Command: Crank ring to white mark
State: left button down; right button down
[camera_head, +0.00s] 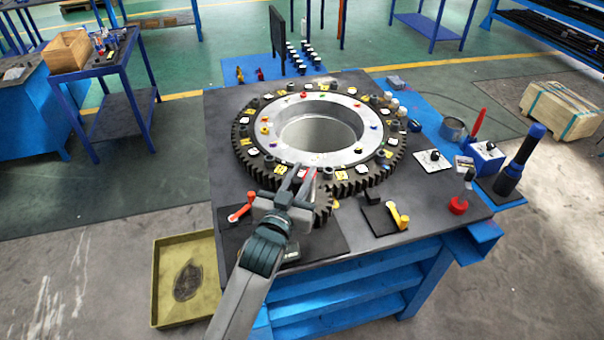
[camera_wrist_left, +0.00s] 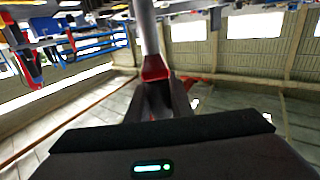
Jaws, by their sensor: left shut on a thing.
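The large toothed ring (camera_head: 243,150) lies flat on the dark table top, with white and yellow tags and coloured dots around it. A small pinion gear (camera_head: 323,207) meshes at its near edge. My left gripper (camera_head: 303,176) is above the pinion, at the ring's near side, shut on the crank handle. In the left wrist view a grey shaft with a red part (camera_wrist_left: 155,68) stands between my dark fingers (camera_wrist_left: 158,98). The fingers hide most of the crank in the head view. Several white tags show, and I cannot tell which is the mark. My right gripper is out of view.
An orange-red lever (camera_head: 241,207) is left of my gripper, and a yellow lever (camera_head: 400,214) on a black plate is right. A yellow tray (camera_head: 168,312) lies at lower left.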

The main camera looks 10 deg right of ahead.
pick_arm(q)
jog(key=shift+f, duration=0.1)
dwell(0.4)
jog(key=c, duration=1.6)
grip_release()
jog(key=shift+o, duration=0.2)
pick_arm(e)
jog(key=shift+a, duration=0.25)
pick_arm(q)
jog(key=shift+s, duration=0.1)
